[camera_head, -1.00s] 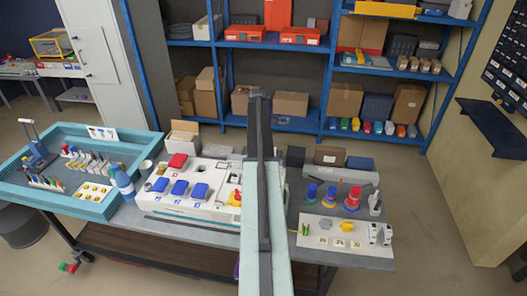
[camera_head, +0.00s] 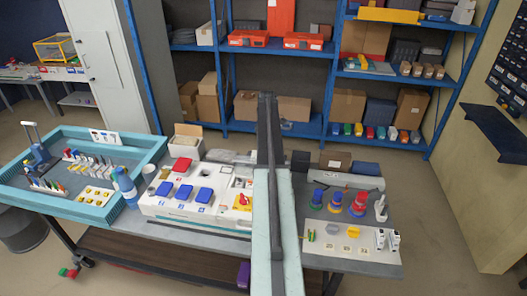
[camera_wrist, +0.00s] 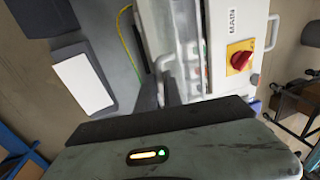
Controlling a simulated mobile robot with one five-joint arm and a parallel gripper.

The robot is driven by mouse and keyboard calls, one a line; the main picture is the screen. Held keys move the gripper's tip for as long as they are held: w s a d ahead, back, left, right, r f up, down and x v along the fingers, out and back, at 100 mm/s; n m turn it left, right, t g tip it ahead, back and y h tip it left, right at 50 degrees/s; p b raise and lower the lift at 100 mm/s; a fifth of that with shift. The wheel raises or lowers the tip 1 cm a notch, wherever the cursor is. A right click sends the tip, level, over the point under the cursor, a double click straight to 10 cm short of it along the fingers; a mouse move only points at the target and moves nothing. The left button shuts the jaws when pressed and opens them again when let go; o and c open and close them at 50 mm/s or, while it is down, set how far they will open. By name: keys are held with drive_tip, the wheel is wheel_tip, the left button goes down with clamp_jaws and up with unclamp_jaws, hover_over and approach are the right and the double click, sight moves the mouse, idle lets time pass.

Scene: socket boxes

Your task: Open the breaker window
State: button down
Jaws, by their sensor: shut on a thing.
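The breaker window is a clear pane (camera_wrist: 185,48) on the white box (camera_wrist: 222,80) in the wrist view, with a row of breakers faintly visible behind it. It is beside the red rotary switch (camera_wrist: 240,61) on a yellow plate, near a MAIN label. My gripper (camera_wrist: 160,88) shows as two dark fingers at the pane's lower left edge, shut on it; the exact contact is hard to see. In the head view the red switch (camera_head: 242,202) shows just left of my arm, which hides my gripper and part of the box.
Blue covers (camera_head: 184,191) and a red cover (camera_head: 181,165) sit on the box's left part. Colored round plugs (camera_head: 338,200) stand on the bench at right, behind a pale panel (camera_head: 350,248). A teal tray (camera_head: 120,207) is at left.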

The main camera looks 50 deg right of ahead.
drive_tip(key=c, duration=1.5)
unclamp_jaws()
drive_tip(key=p+v, duration=0.7)
drive_tip(key=v, duration=0.1)
drive_tip(key=shift+p, duration=0.35)
drive_tip(key=shift+a, duration=0.1)
